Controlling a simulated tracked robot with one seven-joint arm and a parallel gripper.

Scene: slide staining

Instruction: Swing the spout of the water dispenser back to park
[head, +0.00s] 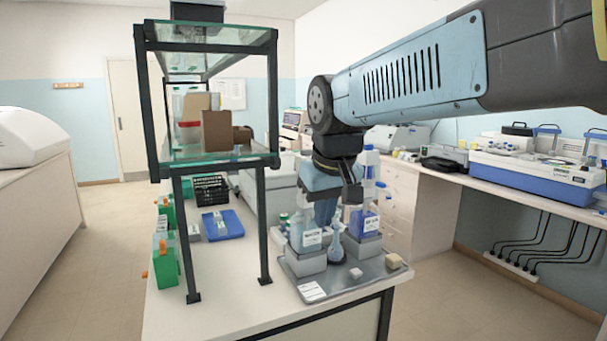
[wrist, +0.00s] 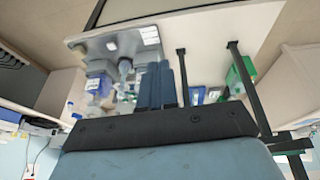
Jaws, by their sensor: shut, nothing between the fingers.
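My gripper (head: 325,213) points down among the bottles over the grey tray (head: 325,285), and its fingertips are partly hidden there. In the wrist view its two blue fingers (wrist: 157,68) are together, with nothing seen between them. A tall pale bottle with a blue cap (head: 369,165) stands at the back right, just right of my gripper; I cannot tell whether it is the water dispenser. No spout can be clearly made out. A labelled bottle (head: 307,236) and a blue bottle (head: 362,222) stand on grey blocks, with a small flask (head: 337,250) between them.
A glass-shelved rack on black posts (head: 264,225) stands close on the left. A blue tray (head: 222,225), a black crate (head: 210,190) and green boxes (head: 165,268) are around it. A small beige block (head: 393,261) lies on the grey tray's right side. The bench front is clear.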

